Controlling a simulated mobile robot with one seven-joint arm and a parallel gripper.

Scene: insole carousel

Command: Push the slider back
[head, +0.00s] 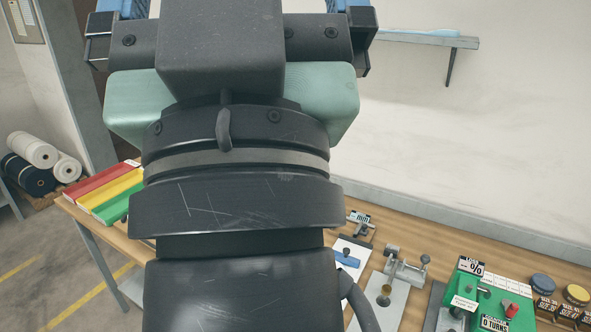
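My gripper (232,45) is raised close in front of the camera, at the top of the view. Its two dark finger mounts, with blue parts above them, stand wide apart, and its fingertips are cut off by the top edge. Nothing shows held in it. I cannot tell which part is the slider. Candidates on the bench are a white plate with a blue piece (347,258) and a grey metal fixture (397,298) with a brass-coloured knob. Both lie just right of my arm, and my arm hides the middle of the bench.
The wooden bench (433,228) runs along the wall. A green counter box (490,292) and round discs (541,284) stand at right. Red, yellow and green strips (110,192) lie at left. A wall shelf (425,39) is at upper right; rolls (33,150) are at far left.

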